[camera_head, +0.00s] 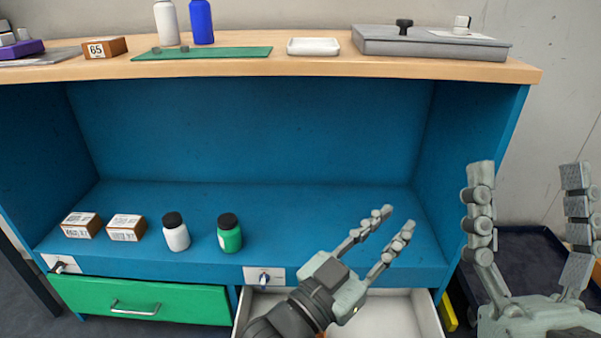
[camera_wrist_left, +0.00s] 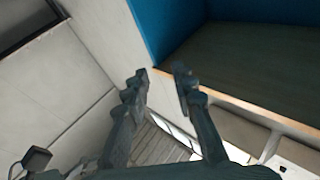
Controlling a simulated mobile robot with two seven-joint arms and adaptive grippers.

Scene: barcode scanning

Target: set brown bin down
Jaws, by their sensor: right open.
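I cannot make out a brown bin in either view. A small orange-brown patch shows at the bottom edge of the head view beside my left wrist, too little to identify. My left gripper (camera_head: 398,219) is above the open white drawer (camera_head: 427,311), in front of the blue shelf. Its fingers are apart with nothing between them; the left wrist view also shows the empty gap of this gripper (camera_wrist_left: 160,74). My right gripper (camera_head: 528,167) is at the right, fingers wide apart, empty and pointing up.
Two brown labelled boxes (camera_head: 80,225) (camera_head: 126,228), a white bottle (camera_head: 176,234) and a green bottle (camera_head: 229,236) stand on the blue shelf (camera_head: 300,205). A closed green drawer (camera_head: 180,304) is below. The wooden top (camera_head: 320,67) holds several items. A dark tray (camera_head: 522,255) is behind my right gripper.

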